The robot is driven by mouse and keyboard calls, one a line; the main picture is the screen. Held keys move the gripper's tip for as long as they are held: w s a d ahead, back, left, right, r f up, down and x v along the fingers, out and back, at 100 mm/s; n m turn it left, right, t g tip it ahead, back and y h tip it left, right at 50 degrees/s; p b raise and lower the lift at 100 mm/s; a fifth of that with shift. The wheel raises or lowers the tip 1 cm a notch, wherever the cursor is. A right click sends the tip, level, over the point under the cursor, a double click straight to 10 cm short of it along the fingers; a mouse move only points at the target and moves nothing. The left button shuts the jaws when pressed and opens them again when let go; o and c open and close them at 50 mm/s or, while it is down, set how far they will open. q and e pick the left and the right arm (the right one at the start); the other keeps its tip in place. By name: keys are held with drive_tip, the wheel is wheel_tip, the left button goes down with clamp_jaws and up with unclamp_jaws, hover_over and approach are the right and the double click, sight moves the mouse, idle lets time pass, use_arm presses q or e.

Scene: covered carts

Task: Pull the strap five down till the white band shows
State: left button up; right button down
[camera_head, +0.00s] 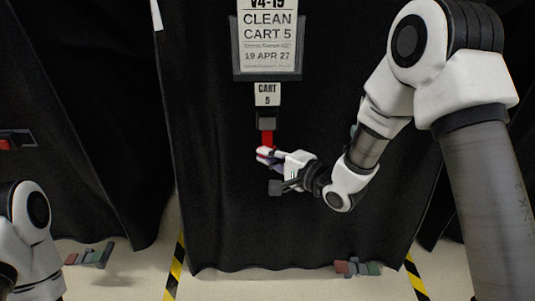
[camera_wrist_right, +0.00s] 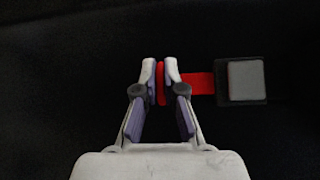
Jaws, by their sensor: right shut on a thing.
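The red strap (camera_head: 267,139) of cart 5 hangs from a dark buckle (camera_head: 267,120) under the small "CART 5" tag (camera_head: 267,94). My right gripper (camera_head: 262,152) is at the strap's lower part in the head view. In the right wrist view my right gripper (camera_wrist_right: 160,68) is shut on the red strap (camera_wrist_right: 200,84), which runs right to the grey-faced buckle (camera_wrist_right: 246,80). No white band shows on the visible strap.
A black cover (camera_head: 215,190) hangs behind the strap, with a sign reading "CLEAN CART 5" (camera_head: 268,45) above. Another red strap end (camera_head: 8,143) shows at the far left. Grey-green-red casters or pedals (camera_head: 357,267) stand at the floor by yellow-black tape (camera_head: 175,265).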

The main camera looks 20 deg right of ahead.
wheel_tip(320, 180, down, 10)
drive_tip(key=b, duration=0.2)
drive_tip(key=shift+s+f, duration=0.1)
drive_tip(key=c, duration=1.2)
unclamp_jaws()
drive_tip(key=shift+c, duration=0.2)
drive_tip(key=v, duration=1.2)
